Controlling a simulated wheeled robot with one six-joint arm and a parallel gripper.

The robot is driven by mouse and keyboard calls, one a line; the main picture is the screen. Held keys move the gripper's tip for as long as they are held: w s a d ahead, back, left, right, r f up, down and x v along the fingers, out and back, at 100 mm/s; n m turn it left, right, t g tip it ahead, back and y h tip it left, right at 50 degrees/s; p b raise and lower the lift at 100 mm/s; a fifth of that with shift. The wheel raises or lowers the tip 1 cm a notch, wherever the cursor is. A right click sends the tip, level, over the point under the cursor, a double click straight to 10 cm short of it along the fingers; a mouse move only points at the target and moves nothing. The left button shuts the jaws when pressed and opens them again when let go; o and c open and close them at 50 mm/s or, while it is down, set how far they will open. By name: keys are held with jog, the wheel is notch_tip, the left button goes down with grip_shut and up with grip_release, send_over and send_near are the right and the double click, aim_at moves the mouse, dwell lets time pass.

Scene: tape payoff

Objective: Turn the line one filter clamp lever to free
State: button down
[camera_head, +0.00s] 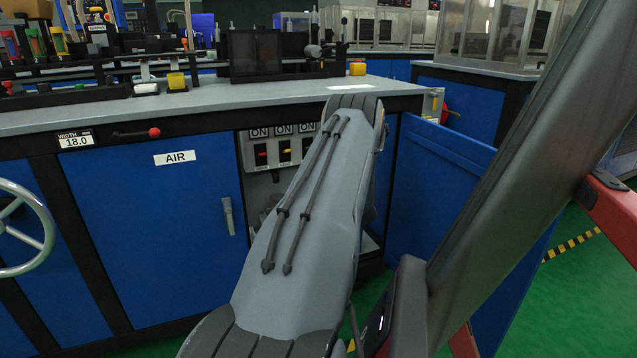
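I cannot make out the line one filter clamp lever; my arm covers much of the open cabinet where pale fittings (268,207) partly show. A grey switch panel (246,152) in that cabinet has ON labels above a red switch (262,154), a yellow switch (285,151) and a third, partly covered one. My grey arm link crosses in front of the cabinet opening. My gripper does not show; it is out of view or hidden behind the link.
A blue cabinet door (437,188) stands open at the right. A closed AIR door (150,240) is left, with a handwheel (42,235) beyond it. A red lever (154,132) sits under the worktop edge (210,97).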

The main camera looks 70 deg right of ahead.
jog(key=shift+r, duration=0.1)
dwell(0.5)
jog(key=c, duration=1.8)
grip_release()
jog(key=shift+o, duration=0.2)
jog(key=p+v, duration=0.2)
jog(key=v, duration=0.5)
jog(key=shift+s+a, duration=0.25)
